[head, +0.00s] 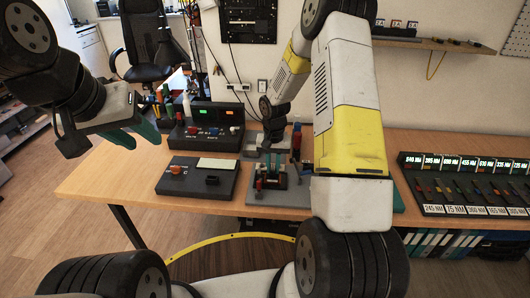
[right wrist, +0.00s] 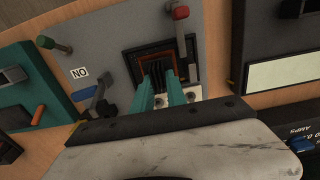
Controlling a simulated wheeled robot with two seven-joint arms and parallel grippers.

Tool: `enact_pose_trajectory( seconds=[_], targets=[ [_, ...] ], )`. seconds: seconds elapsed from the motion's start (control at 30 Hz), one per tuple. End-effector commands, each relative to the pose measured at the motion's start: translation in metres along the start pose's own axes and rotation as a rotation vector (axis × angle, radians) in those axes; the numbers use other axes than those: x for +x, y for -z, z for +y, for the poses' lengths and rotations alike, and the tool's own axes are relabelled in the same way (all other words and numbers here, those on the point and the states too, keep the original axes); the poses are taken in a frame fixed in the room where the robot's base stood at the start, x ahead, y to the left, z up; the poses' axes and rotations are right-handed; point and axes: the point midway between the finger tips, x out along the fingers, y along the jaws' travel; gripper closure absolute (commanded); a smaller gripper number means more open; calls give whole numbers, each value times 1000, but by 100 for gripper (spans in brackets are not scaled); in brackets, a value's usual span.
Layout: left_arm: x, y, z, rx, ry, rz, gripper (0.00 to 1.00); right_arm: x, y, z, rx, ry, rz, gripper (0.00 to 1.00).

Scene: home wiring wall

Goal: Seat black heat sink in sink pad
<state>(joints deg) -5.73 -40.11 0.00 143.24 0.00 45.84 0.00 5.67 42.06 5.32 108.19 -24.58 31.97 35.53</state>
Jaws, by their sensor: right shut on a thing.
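The black heat sink (right wrist: 160,72) is finned and sits between the two teal fingers of my right gripper (right wrist: 166,88). The sink pad (right wrist: 190,60) is a black square frame with an orange-brown inner edge, on a grey board (right wrist: 112,40). The heat sink appears within the frame's outline, but I cannot tell whether it touches the bottom. In the head view my right gripper (head: 270,170) points down over the grey board, with the heat sink hard to make out. My left gripper (head: 138,132) is open and empty, raised at the left above the floor and table edge.
A red-topped post (right wrist: 181,14), a green-topped post (right wrist: 46,42) and a blue-handled lever (right wrist: 92,90) stand around the pad. A dark panel with a red knob (head: 178,169) lies left of the board. A labelled rack (head: 465,182) stands at the right.

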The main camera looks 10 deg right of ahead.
Motion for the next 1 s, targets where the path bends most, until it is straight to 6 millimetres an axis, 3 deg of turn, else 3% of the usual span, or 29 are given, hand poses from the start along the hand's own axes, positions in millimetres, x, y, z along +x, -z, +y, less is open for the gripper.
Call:
enact_pose_trajectory(
  seconds=[0.53,0.57,0.7,1.0],
  targets=[
    [0,0,0,0,0,0,64,14,0,0,0,0,0,100],
    [0,0,0,0,0,0,64,14,0,0,0,0,0,81],
    [0,0,0,0,0,0,64,14,0,0,0,0,0,57],
    [0,0,0,0,0,0,64,12,0,0,0,0,1,57]
  ],
)
